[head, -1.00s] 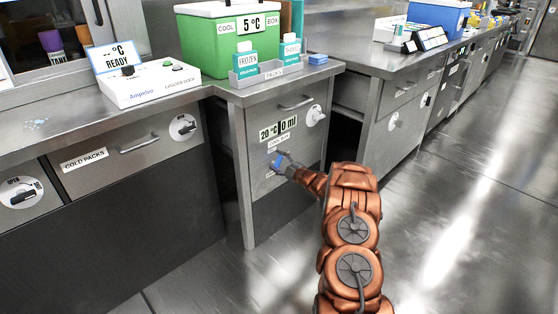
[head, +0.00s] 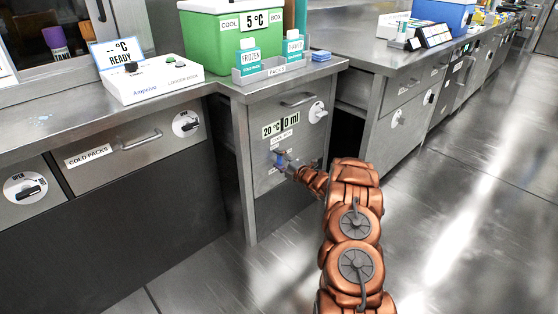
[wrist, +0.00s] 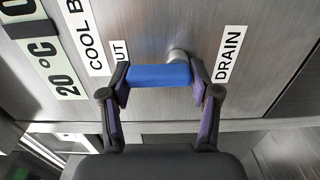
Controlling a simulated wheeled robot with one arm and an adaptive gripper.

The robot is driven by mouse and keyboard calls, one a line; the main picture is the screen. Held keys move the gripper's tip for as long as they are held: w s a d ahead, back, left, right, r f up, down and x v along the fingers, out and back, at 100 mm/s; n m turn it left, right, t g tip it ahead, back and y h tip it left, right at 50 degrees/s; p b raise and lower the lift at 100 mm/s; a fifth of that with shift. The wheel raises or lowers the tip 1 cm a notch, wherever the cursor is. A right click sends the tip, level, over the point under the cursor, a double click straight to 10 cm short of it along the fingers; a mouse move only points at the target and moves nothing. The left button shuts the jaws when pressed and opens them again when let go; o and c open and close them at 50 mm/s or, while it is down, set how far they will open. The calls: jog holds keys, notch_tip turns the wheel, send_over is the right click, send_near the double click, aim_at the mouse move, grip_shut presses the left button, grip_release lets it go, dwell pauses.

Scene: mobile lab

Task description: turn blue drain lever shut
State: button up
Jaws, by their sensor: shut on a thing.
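The blue drain lever (wrist: 160,76) sits on a metal shaft on the steel cabinet front, beside the DRAIN label (wrist: 229,55). In the wrist view it lies crosswise between the two fingers of my gripper (wrist: 160,84), which are shut on it at its ends. A second label ending in "UT" (wrist: 121,52) is partly hidden by the left finger. In the head view my gripper (head: 288,165) is at the cabinet front, and the lever (head: 279,160) shows small and partly covered by it.
A display above the lever reads 20 °C and 0 ml (head: 280,124). A green cool box (head: 230,40) stands on top. The floor to the right is clear.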

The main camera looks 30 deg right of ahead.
jog(key=shift+r, duration=0.15)
jog(key=o, duration=1.1)
jog(key=shift+s+d, duration=0.15)
jog(key=shift+s, duration=0.35)
jog(key=v, duration=1.1)
